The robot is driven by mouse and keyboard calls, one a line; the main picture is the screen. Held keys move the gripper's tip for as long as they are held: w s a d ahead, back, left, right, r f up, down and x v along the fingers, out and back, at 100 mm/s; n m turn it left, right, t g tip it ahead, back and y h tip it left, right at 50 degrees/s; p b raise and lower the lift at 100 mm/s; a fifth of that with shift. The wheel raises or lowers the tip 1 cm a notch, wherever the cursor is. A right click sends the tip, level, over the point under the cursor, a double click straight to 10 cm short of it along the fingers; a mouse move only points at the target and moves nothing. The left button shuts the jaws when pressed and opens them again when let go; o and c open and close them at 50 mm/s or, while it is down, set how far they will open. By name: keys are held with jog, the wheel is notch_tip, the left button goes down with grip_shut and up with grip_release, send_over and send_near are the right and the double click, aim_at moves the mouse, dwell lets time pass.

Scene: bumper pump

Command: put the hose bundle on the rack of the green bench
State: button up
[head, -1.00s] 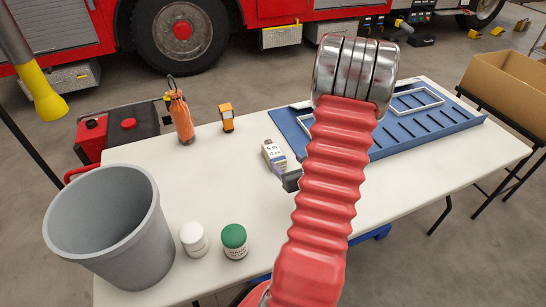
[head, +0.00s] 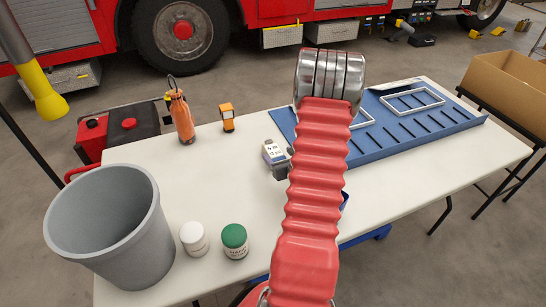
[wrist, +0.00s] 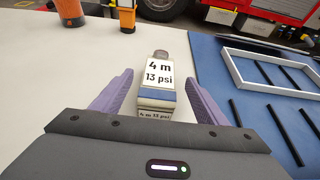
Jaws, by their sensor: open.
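A small pale block-like thing (head: 274,152) lies on the white table, left of the blue panel. In the wrist view it (wrist: 158,73) shows a label reading "4 m 13 psi" and a blue band. I cannot tell for sure that it is the hose bundle. My gripper (wrist: 158,82) is open, its purple fingers on either side of this thing, with gaps that seem to remain. In the head view my red ribbed arm hides most of the gripper. I see no green bench.
The white table (head: 190,278) carries a blue slotted panel (head: 433,123) with white frames, a grey bin (head: 105,225), a white jar (head: 194,240), a green-lidded jar (head: 234,242), an orange bottle (head: 180,118) and an orange device (head: 227,118). A cardboard box (head: 512,90) stands right.

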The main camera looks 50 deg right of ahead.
aim_at(275, 152)
jog(key=shift+x, duration=2.55)
jog(key=shift+a+f, duration=0.1)
jog(key=shift+f, duration=0.05)
jog(key=shift+c, duration=0.4)
jog(key=c, duration=1.5)
jog(key=shift+r, duration=5.05)
